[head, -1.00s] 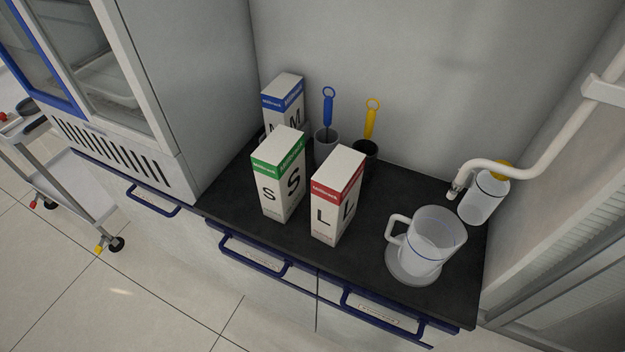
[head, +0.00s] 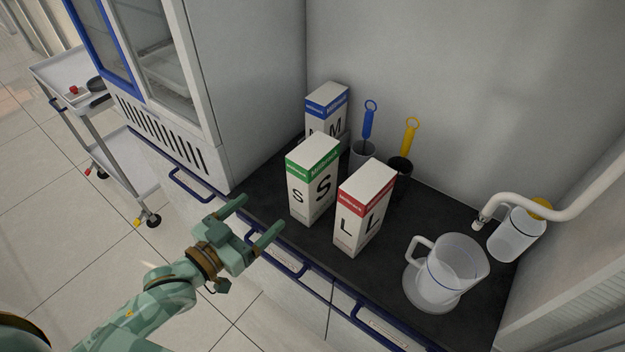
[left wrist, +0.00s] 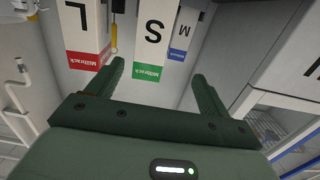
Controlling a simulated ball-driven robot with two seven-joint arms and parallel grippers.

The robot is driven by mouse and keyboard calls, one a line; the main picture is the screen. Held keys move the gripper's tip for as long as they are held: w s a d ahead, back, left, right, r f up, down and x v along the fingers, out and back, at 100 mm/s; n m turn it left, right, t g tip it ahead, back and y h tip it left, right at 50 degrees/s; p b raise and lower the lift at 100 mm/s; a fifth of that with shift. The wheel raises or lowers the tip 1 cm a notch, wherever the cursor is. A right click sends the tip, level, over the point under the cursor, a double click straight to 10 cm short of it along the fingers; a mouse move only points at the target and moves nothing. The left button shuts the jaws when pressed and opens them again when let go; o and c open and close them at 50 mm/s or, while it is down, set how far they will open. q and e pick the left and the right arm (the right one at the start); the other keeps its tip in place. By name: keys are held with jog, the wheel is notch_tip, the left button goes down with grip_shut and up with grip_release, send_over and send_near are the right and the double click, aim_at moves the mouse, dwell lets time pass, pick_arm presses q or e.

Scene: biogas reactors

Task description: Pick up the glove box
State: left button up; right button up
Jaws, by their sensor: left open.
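Three white glove boxes stand upright on the dark counter (head: 285,233). The green-banded S box (head: 312,180) is in front at the left. The red-banded L box (head: 362,208) is to its right. The blue-banded M box (head: 327,112) is behind and partly hidden by the S box. My left gripper (head: 255,217) is open and empty, at the counter's front edge, to the left of the S box and apart from it. In the left wrist view, the S box (left wrist: 153,40) appears between the open fingers, with the L box (left wrist: 84,35) and the M box (left wrist: 184,35) either side.
Two cups with a blue-handled tool (head: 369,122) and a yellow-handled tool (head: 410,138) stand behind the boxes. A clear jug (head: 455,268) and a yellow-capped bottle (head: 515,236) are at the right. A cabinet (head: 250,80) borders the counter's left. Blue handles line the front.

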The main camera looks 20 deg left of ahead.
aim_at(294, 177)
pick_arm(q)
jog(key=shift+h, duration=0.3)
jog(key=w+d, duration=0.1)
jog(key=w, duration=0.2)
jog(key=w+d+r+b, duration=0.1)
jog(key=w+d, duration=0.1)
jog(key=w, duration=0.1)
jog(key=w+d+r, duration=0.1)
jog(key=w, duration=0.3)
jog(key=shift+d+r, duration=0.2)
jog(key=shift+d, duration=0.2)
jog(key=b+x, duration=0.1)
jog(key=x, duration=0.1)
jog(key=b+x, duration=0.1)
jog(key=x, duration=0.2)
jog(key=shift+w+d+f, duration=0.1)
jog(key=shift+d+f, duration=0.15)
jog(key=shift+d, duration=0.1)
jog(key=shift+c, duration=0.3)
jog(key=shift+r, duration=0.1)
grip_shut()
